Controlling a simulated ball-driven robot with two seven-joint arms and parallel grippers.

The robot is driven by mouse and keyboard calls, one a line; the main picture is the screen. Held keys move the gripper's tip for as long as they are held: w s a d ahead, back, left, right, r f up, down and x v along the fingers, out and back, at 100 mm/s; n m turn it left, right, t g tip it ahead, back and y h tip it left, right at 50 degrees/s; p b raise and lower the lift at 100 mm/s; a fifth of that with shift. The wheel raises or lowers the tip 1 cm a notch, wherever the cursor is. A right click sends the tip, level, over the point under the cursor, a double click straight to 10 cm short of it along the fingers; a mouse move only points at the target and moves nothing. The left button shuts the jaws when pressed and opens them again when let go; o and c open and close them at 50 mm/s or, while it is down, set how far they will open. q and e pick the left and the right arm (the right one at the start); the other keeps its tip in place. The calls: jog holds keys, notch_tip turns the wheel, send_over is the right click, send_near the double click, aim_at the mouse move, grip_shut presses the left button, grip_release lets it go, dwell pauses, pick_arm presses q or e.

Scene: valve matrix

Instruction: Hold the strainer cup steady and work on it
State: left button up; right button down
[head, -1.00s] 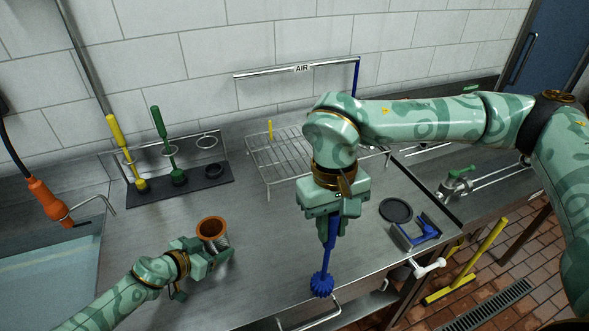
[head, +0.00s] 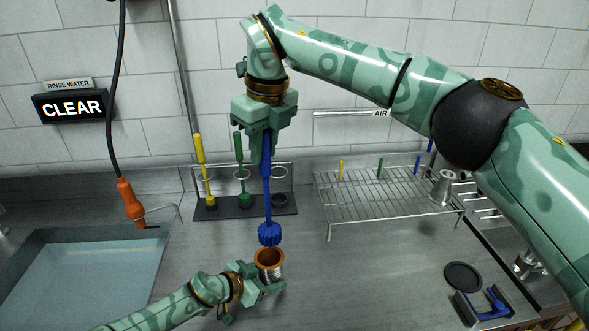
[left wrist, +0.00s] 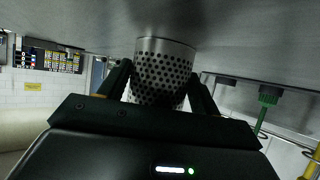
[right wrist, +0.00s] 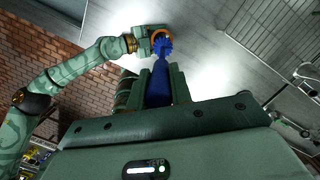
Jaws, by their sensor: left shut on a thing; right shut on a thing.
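The strainer cup (head: 268,262) is a perforated metal cup with an orange-brown rim, standing upright on the steel counter. My left gripper (head: 262,281) is shut on its side; the left wrist view shows the perforated wall (left wrist: 162,75) between the fingers (left wrist: 160,92). My right gripper (head: 266,155) is shut on the handle of a blue brush (head: 268,205) that hangs head down. The brush head (head: 269,234) is just above the cup's opening. In the right wrist view the brush (right wrist: 161,75) points at the orange rim (right wrist: 160,31). The cup's inside is mostly hidden.
A rack with a yellow brush (head: 200,160) and a green brush (head: 240,160) stands behind. A water-filled sink (head: 85,275) is at left, a wire rack (head: 385,195) at right. A black disc (head: 463,276) and blue-handled tool (head: 497,302) lie at front right.

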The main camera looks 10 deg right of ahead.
aim_at(265, 173)
jog(key=shift+a+r+m, duration=0.15)
jog(key=shift+a+m, duration=0.05)
jog(key=shift+m, duration=0.1)
jog(key=shift+f, duration=4)
notch_tip(265, 173, down, 8)
jog(key=shift+r, duration=0.15)
